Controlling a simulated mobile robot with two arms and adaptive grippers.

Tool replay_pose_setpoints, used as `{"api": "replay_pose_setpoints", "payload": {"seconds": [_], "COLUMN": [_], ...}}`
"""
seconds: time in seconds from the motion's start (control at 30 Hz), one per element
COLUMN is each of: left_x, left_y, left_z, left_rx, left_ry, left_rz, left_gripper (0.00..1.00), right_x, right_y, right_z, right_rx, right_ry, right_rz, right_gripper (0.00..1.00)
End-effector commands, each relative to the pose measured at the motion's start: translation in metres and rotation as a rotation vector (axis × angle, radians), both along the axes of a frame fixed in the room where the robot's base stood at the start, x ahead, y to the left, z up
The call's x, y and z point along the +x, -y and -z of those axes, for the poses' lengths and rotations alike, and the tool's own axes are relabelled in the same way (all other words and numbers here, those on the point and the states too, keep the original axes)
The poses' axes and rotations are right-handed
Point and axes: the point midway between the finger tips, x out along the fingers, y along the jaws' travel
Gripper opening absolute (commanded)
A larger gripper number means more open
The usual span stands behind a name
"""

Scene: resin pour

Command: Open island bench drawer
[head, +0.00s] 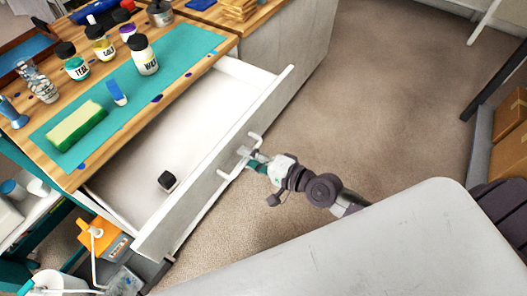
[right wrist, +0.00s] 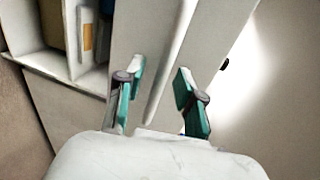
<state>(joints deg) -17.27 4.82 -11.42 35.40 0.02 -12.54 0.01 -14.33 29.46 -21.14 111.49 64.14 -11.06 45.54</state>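The island bench drawer (head: 205,170) is pulled well out from under the wooden bench top in the head view. Its white front carries a pale bar handle (head: 233,171). My right gripper (head: 250,160) is at this handle, reaching in from the right. In the right wrist view, the teal-padded fingers (right wrist: 160,95) stand apart on either side of the handle bar (right wrist: 168,65), with gaps visible, so the gripper looks open around it. A small dark block (head: 167,181) lies inside the drawer. My left gripper is not in view.
The bench top holds a teal mat (head: 190,57) with a wax bottle (head: 143,55), a green-and-yellow sponge (head: 77,127) and several other bottles. An orange device (head: 105,240) stands at lower left. Cardboard boxes (head: 510,130) are at right. The floor (head: 390,90) beyond the drawer is clear.

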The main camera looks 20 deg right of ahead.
Motion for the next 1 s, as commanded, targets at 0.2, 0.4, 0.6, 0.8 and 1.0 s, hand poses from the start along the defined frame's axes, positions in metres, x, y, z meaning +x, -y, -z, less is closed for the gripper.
{"api": "replay_pose_setpoints", "payload": {"seconds": [0.2,0.4,0.6,0.8,1.0], "left_x": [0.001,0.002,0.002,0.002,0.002], "left_y": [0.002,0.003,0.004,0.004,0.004], "left_z": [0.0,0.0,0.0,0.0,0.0], "left_rx": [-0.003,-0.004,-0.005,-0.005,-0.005], "left_ry": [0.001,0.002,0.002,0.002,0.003], "left_rz": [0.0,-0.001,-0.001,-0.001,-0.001], "left_gripper": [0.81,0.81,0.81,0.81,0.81], "right_x": [-0.032,-0.06,-0.081,-0.09,-0.091], "right_y": [0.023,0.043,0.058,0.065,0.066], "right_z": [-0.006,-0.014,-0.019,-0.022,-0.023], "right_rx": [-0.008,-0.008,-0.005,-0.002,0.0], "right_ry": [-0.004,-0.004,-0.004,-0.002,0.0], "right_rz": [-0.004,-0.005,-0.002,-0.001,0.0], "right_gripper": [0.37,0.37,0.37,0.37,0.37]}}
